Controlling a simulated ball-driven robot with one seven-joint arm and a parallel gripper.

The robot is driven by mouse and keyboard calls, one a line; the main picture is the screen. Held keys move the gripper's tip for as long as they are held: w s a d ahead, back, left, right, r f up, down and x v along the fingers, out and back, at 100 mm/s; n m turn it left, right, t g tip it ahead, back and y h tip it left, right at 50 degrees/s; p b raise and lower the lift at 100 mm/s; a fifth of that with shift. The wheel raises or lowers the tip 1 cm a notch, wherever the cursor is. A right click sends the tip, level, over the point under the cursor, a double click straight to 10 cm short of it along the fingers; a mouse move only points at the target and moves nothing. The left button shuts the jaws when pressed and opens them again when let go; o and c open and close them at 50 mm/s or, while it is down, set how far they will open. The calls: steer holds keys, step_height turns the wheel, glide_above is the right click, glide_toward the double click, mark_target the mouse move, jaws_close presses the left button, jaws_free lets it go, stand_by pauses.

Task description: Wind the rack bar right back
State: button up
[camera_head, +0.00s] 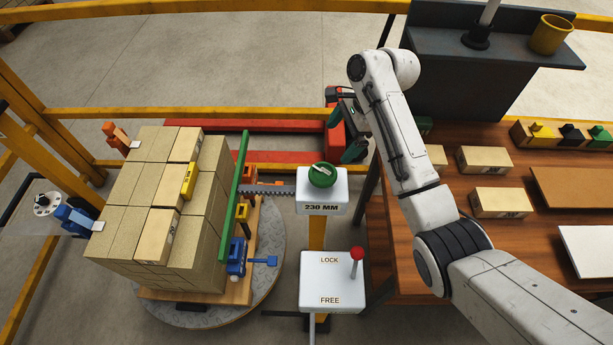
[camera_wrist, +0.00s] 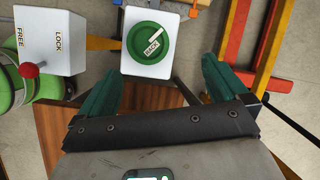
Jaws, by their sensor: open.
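The rack bar (camera_head: 268,189) is a dark toothed bar running between the green upright pusher board (camera_head: 236,195) and a white box (camera_head: 321,205) marked 230 MM. A round green dial (camera_head: 322,175) with a pale pointer sits on that box; it also shows, marked BACK, in the wrist view (camera_wrist: 152,42). A red-knobbed lever (camera_head: 356,254) stands on the LOCK/FREE box (camera_head: 333,285); I cannot tell its setting for certain. My gripper (camera_head: 345,133) has teal fingers spread wide. It is open and empty, beyond the dial in the head view, with the dial ahead of it in the wrist view.
Pale bricks (camera_head: 150,190) are stacked on a pallet left of the pusher board, with blue and orange clamps around. A wooden bench (camera_head: 420,280) with loose bricks (camera_head: 484,160) is on the right. Yellow rails (camera_head: 240,113) and a red frame (camera_head: 230,125) lie behind.

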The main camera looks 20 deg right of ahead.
mark_target(324, 172)
steer(key=a+f+m, duration=0.1)
steer(key=f, duration=0.2)
steer(key=a+f, duration=0.1)
steer(key=f, duration=0.3)
steer(key=s+a+f+m, duration=0.1)
steer(key=a+f, duration=0.1)
steer(key=f, duration=0.2)
steer(key=shift+f+m, duration=0.2)
steer(key=shift+m, duration=0.1)
steer(key=c, duration=0.9)
